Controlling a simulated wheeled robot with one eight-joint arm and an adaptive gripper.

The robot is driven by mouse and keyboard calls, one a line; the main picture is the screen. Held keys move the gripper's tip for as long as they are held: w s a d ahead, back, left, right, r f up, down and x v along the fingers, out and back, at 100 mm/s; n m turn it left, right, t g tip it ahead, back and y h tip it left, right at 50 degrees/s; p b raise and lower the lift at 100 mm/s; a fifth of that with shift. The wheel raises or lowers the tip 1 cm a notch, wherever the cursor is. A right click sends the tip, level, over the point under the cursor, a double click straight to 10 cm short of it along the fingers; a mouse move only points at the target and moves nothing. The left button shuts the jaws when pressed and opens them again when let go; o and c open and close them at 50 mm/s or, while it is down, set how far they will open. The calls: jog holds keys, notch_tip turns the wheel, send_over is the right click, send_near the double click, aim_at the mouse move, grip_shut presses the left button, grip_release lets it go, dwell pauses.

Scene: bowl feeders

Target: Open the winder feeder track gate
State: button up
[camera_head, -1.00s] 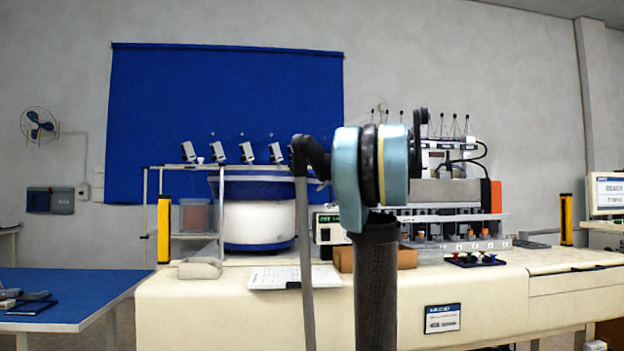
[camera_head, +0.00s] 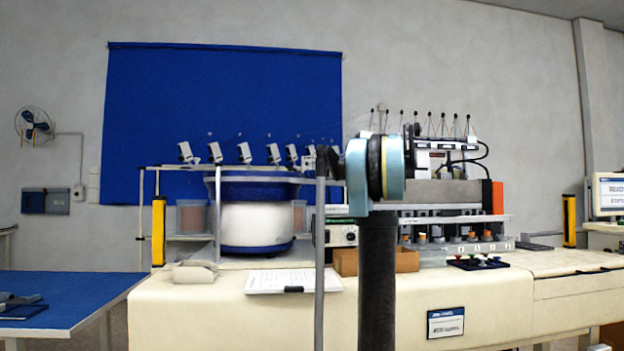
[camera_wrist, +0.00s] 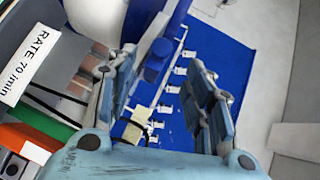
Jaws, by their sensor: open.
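The bowl feeder, a white drum with blue rims (camera_head: 256,222), stands on the cream bench, left of my arm. In the wrist view, a blue part of the equipment (camera_wrist: 158,62) shows beyond and between the fingers. My gripper (camera_wrist: 160,72) is open, its two blue-grey fingers apart. A small pale yellow piece (camera_wrist: 138,122) with a dark part shows between the fingers near the palm; I cannot tell whether it is the track gate or whether a finger touches it. My arm hides part of the bench in the head view, and the gate is not clearly visible there.
A grey control box (camera_head: 338,232) and an open brown box (camera_head: 405,260) stand right of the bowl. The winding machine (camera_head: 445,195) is further right. A label reading RATE 70 /min (camera_wrist: 30,68) is close at left in the wrist view. A paper sheet (camera_head: 270,282) lies in front.

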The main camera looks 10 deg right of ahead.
aim_at(315, 173)
jog(key=x, duration=1)
jog(key=shift+a, duration=0.1)
grip_shut()
